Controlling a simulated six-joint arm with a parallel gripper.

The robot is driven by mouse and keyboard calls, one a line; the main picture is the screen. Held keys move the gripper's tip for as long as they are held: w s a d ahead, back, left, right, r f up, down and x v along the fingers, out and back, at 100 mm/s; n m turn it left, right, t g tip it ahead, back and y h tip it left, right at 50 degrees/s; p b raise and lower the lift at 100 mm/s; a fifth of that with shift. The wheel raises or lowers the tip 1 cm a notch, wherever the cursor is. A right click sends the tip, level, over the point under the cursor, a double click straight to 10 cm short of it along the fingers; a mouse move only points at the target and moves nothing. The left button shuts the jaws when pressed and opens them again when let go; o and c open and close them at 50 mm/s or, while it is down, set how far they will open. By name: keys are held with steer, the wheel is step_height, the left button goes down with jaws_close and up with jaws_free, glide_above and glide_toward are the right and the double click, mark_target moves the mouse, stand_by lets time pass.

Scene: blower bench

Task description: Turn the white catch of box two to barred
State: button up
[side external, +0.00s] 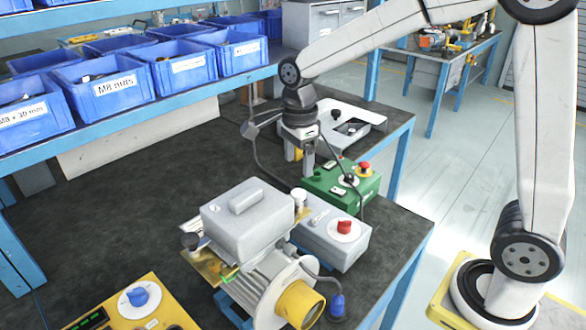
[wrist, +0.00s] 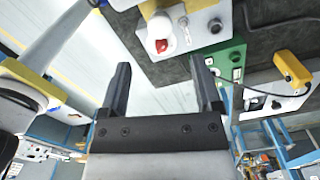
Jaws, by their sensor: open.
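A grey box (side external: 332,240) carries a red knob (side external: 344,227) on a white disc and a small pale fitting (side external: 318,217). A green box (side external: 342,187) behind it carries a red button (side external: 365,168), a dark knob on a white disc (side external: 349,180) and small white plates. Both boxes also show in the wrist view, the grey one (wrist: 188,27) and the green one (wrist: 230,60). No readable number marks box two, and I cannot tell which white part is the catch. My gripper (side external: 308,168) is open and empty by the green box's back left; its fingers (wrist: 160,66) are spread.
A blower (side external: 265,290) with a grey housing (side external: 247,217) and yellow outlet stands in front. A yellow box (side external: 135,308) with a blue knob is front left. Blue bins (side external: 180,65) line a shelf. The bench's left middle is clear.

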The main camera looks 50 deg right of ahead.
mark_target(298, 192)
steer(key=shift+f, duration=0.1)
steer(key=shift+f, duration=3.8)
jaws_close()
